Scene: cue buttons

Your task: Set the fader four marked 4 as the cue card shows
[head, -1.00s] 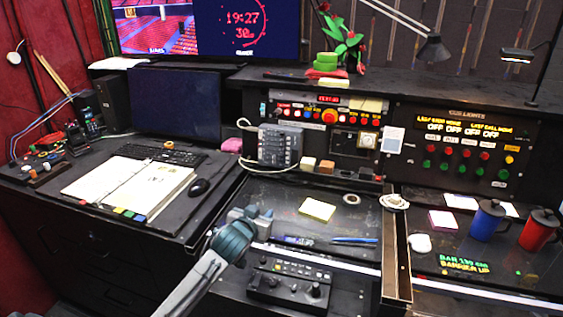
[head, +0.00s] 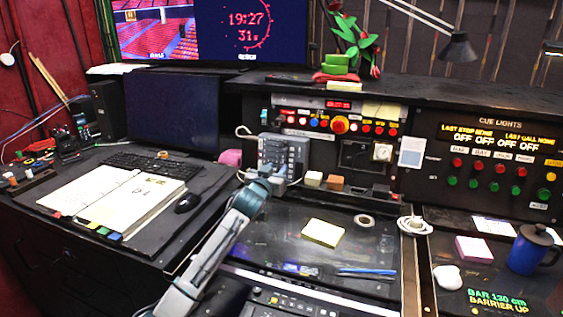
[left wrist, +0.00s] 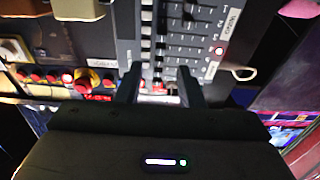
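The grey fader box (head: 288,150) stands against the console front, its several slots and knobs small in the head view. It also fills the top middle of the left wrist view (left wrist: 190,42), seen turned, with a lit red dot on it. The mark 4 cannot be read surely, so I cannot tell fader four apart. My left gripper (head: 267,172) is at the box's lower left in the head view. In the left wrist view its two fingers (left wrist: 159,88) stand apart over the box's edge with nothing seen between them. Contact is unclear. Which paper is the cue card is unclear.
A white card (head: 411,152) is on the console right of the box. Small white and orange blocks (head: 334,183) stand just right of the gripper. A yellow note pad (head: 323,232) lies on the desk below. A mug (head: 530,250) stands far right.

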